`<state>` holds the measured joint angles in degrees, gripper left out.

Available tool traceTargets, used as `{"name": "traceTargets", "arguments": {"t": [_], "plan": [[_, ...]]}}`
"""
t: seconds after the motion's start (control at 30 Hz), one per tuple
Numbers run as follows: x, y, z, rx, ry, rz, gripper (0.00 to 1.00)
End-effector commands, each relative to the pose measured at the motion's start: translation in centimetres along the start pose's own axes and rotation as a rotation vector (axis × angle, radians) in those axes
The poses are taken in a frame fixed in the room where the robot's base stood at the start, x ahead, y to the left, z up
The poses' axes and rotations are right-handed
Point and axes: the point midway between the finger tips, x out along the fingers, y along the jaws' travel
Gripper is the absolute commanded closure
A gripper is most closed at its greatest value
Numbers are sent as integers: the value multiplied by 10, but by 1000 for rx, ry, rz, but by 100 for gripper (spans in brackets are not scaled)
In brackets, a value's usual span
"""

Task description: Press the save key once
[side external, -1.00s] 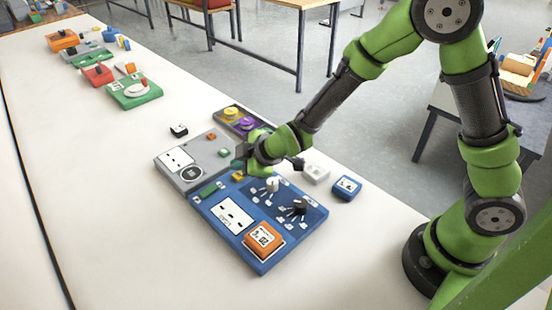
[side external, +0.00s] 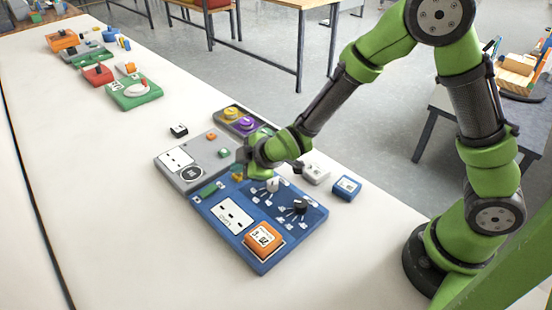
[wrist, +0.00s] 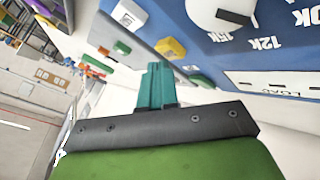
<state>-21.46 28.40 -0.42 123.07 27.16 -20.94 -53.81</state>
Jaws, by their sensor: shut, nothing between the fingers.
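The blue panel (side external: 228,242) lies on the white table, with knobs, a label marked LOAD and an orange block. A yellow key (side external: 237,174) sits near its far edge; it also shows in the wrist view (wrist: 170,48). A white key (wrist: 128,14) is on the same panel. No save lettering is readable, so I cannot tell which key is the save key. My gripper (side external: 242,160) is over the far edge of the blue panel. Its teal fingers (wrist: 156,68) are shut and empty, beside the yellow key in the picture. Contact cannot be told.
A grey panel (side external: 178,182) adjoins the blue one, with a yellow-and-purple knob panel (side external: 240,120) behind. A black block (side external: 179,131), a white block (side external: 315,174) and a blue block (side external: 346,187) lie loose nearby.

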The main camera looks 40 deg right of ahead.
Motion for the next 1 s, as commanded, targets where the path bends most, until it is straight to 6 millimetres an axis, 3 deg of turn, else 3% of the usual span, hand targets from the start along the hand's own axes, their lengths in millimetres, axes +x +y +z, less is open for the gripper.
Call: {"name": "traceTargets", "arguments": {"t": [1.0], "plan": [[7, -5, 5, 1, -1, 0, 100]]}}
